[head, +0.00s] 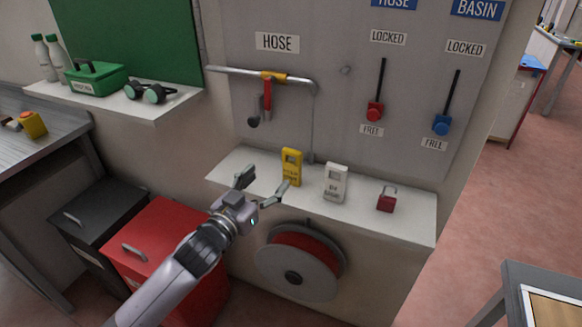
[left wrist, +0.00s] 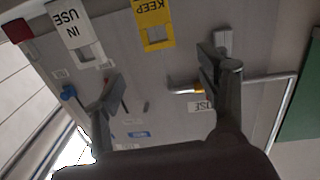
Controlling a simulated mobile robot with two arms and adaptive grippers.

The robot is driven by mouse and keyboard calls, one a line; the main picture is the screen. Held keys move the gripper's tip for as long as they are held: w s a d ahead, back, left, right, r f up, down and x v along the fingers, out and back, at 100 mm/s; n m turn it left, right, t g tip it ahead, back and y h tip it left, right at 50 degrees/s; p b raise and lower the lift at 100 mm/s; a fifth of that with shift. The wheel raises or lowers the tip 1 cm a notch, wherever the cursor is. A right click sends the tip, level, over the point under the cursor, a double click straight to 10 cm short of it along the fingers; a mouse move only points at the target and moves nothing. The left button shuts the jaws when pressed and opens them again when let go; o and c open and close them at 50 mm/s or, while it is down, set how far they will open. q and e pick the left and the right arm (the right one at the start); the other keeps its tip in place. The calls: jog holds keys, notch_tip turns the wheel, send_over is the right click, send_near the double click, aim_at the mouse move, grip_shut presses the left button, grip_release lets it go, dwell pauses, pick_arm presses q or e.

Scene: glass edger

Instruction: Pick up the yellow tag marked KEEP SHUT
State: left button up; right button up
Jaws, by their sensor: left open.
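The yellow tag (head: 291,167) stands upright on the white shelf under the grey panel, with small dark lettering on its lower part. In the left wrist view the yellow tag (left wrist: 154,25) is at the top, upside down, with KEEP readable. My left gripper (head: 262,190) is open and empty, just left of and in front of the tag, its fingers apart. In the left wrist view the tag appears beyond and between the two fingers (left wrist: 160,75), not touching either as far as I can see. My right gripper is not in view.
A white IN USE tag (head: 335,182) stands close to the right, then a red padlock (head: 387,199), on the shelf (head: 418,222). A hose reel (head: 300,265) is mounted below. A pipe with a red-handled valve (head: 267,95) is above. A red bin (head: 165,240) stands lower left.

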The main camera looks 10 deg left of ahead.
aim_at(292, 154)
pick_arm(q)
jog(key=p+x, duration=0.2)
jog(key=x, duration=0.6)
jog(key=shift+w+d, duration=0.15)
jog(key=shift+w, duration=0.1)
jog(key=shift+f+p+x, duration=0.15)
jog(key=shift+p+x, duration=0.1)
jog(key=shift+x, duration=0.85)
jog(key=shift+f+p+x, duration=0.1)
jog(key=shift+p+x, duration=0.1)
jog(key=shift+x, duration=0.85)
jog(key=shift+c, duration=0.2)
jog(key=shift+c, duration=0.6)
jog(key=c, duration=1.1)
